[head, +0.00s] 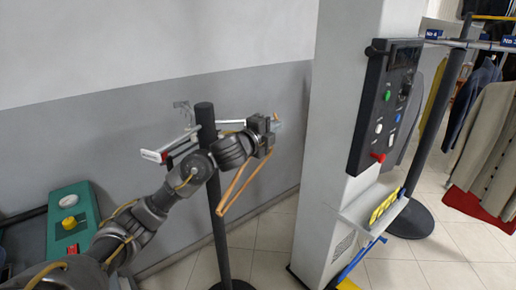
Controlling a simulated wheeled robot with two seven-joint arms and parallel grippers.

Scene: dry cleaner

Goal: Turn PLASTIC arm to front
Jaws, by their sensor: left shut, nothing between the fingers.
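A dark upright post (205,115) stands in front of the grey wall with arms near its top. One pale arm with a red-edged end (155,155) points left. A thin grey arm or hook (182,107) shows behind the post, and another pale arm (229,123) runs right toward my gripper. I cannot read any label, so I cannot tell which arm is PLASTIC. A wooden hanger (236,191) hangs below my left gripper (277,124), which is shut with nothing held, at the right side of the stand. Its fingertips are partly hidden. My right gripper is out of view.
A white pillar (335,130) with a dark control panel (387,105) stands close to the right of the gripper. A green box with a yellow button (72,215) is at lower left. Clothes (490,135) hang on a rail at far right. Tiled floor lies below.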

